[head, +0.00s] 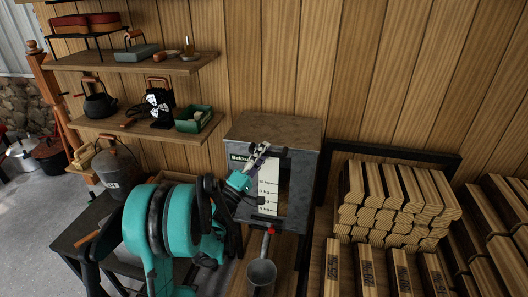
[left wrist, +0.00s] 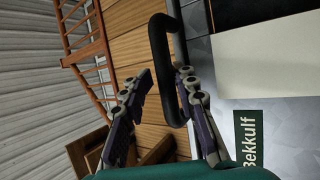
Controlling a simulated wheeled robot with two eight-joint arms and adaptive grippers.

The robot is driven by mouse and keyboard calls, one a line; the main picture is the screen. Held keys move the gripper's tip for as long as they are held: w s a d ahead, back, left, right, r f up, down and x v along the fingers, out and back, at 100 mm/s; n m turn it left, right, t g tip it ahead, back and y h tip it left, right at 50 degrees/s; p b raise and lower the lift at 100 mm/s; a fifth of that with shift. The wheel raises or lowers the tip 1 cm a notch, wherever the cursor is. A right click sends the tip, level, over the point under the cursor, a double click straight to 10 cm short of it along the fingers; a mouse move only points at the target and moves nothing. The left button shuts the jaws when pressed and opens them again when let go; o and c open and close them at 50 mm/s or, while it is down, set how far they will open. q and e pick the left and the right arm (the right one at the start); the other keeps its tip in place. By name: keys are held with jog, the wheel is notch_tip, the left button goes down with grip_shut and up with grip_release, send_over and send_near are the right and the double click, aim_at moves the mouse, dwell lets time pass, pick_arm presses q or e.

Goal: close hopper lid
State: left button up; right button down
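The hopper (head: 296,190) is a grey metal box with a "Bekkulf" label and a white scale panel (head: 268,190) on its front. Its broad top (head: 285,130) looks flat in the head view; I cannot tell whether a lid gap remains. The left wrist view shows a dark bar handle (left wrist: 158,55) beside the hopper's grey face (left wrist: 205,70). My left gripper (head: 262,153) is at the hopper's upper front edge. In the left wrist view its fingers (left wrist: 164,77) are spread, with the handle between or just beyond them, nearer the right finger. Contact is unclear. My right gripper is not visible.
Stacked wood bundles (head: 395,205) stand right of the hopper. A metal scoop (head: 261,272) is below its front. Wall shelves (head: 150,130) hold a kettle (head: 100,103) and a green box (head: 194,119) to the left. A bucket (head: 117,170) stands at lower left.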

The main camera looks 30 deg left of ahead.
pick_arm(q)
jog(key=shift+w, duration=0.15)
jog(key=shift+f, duration=0.1)
jog(key=shift+s+a+f, duration=0.15)
jog(key=shift+s, duration=0.2)
jog(key=v, duration=0.6)
jog(key=shift+s, duration=0.35)
jog(key=shift+f, duration=0.15)
